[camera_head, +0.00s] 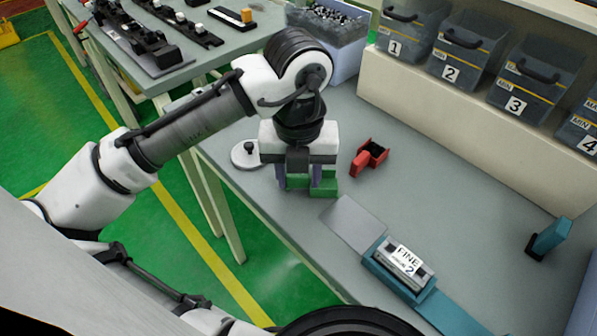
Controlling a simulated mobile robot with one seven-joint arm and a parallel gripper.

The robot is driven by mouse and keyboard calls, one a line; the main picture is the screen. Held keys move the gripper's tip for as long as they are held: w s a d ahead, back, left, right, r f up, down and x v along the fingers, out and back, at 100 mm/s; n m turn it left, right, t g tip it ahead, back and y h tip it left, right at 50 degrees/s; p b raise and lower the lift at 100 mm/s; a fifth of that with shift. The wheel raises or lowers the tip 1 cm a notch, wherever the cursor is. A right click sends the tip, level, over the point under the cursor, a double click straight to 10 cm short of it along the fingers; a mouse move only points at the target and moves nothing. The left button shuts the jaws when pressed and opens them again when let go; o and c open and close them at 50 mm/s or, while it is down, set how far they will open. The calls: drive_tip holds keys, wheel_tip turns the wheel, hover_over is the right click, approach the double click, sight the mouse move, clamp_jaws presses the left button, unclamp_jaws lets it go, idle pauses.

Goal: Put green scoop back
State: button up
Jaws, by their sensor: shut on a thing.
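My gripper (303,183) points down over the grey table, left of its middle, and is shut on the green scoop (324,188). The scoop shows as green parts below and between the fingers, at or just above the table top. I cannot tell whether it touches the table. The fingers and gripper body hide much of its shape.
A red scoop (366,160) lies just right of my gripper, and a white round base (250,154) stands left. A teal scale (402,270) is in front. A teal holder (547,238) stands far right. Numbered bins (457,48) and a clip-filled bin (345,57) are behind.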

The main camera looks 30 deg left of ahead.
drive_tip(key=shift+f, duration=0.1)
drive_tip(key=o, duration=1)
wheel_tip(320, 180, up, 12)
drive_tip(key=shift+r+p, duration=0.15)
drive_tip(key=shift+p, duration=0.2)
